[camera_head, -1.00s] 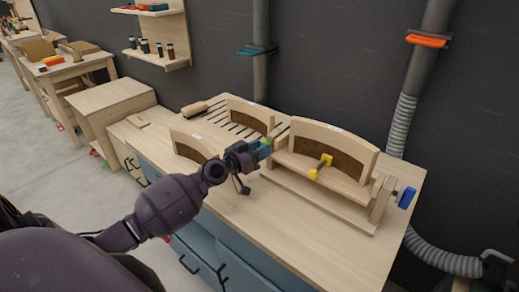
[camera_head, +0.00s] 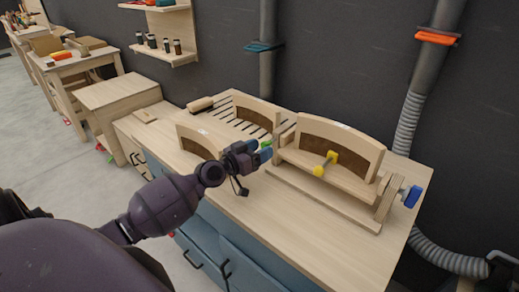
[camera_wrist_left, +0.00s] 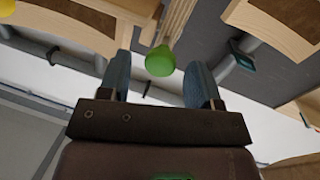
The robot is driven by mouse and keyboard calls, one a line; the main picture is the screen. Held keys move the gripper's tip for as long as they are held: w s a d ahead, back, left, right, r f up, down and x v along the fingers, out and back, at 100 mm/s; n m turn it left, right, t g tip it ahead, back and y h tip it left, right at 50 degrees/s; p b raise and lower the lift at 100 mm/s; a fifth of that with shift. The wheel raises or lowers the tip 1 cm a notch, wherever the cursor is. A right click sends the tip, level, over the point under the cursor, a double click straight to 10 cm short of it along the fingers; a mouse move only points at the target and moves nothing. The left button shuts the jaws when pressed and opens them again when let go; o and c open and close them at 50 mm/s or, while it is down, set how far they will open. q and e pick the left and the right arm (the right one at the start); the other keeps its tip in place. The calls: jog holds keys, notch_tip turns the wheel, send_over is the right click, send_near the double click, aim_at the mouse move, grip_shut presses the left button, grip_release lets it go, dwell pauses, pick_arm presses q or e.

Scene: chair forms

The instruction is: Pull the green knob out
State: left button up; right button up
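The green knob (camera_head: 266,144) sits at the left end of the chair-form clamp, partly hidden by my gripper in the head view. In the left wrist view the green knob (camera_wrist_left: 160,61) lies between the tips of my left gripper (camera_wrist_left: 158,72). The two blue fingers are apart, with a gap on each side of the knob. In the head view my left gripper (camera_head: 262,153) is at the knob, above the bench. My right gripper is in neither view.
A yellow knob (camera_head: 326,163) is on the front of the chair form (camera_head: 344,137), and a blue knob (camera_head: 412,196) is at its right end. A smaller form (camera_head: 200,141) stands left of my gripper. The bench top (camera_head: 290,222) in front is clear.

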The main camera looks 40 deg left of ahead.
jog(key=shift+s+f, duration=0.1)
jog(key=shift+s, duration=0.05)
pick_arm(q)
jog(key=b+v, duration=0.2)
jog(key=v, duration=0.8)
jog(key=shift+s, duration=0.35)
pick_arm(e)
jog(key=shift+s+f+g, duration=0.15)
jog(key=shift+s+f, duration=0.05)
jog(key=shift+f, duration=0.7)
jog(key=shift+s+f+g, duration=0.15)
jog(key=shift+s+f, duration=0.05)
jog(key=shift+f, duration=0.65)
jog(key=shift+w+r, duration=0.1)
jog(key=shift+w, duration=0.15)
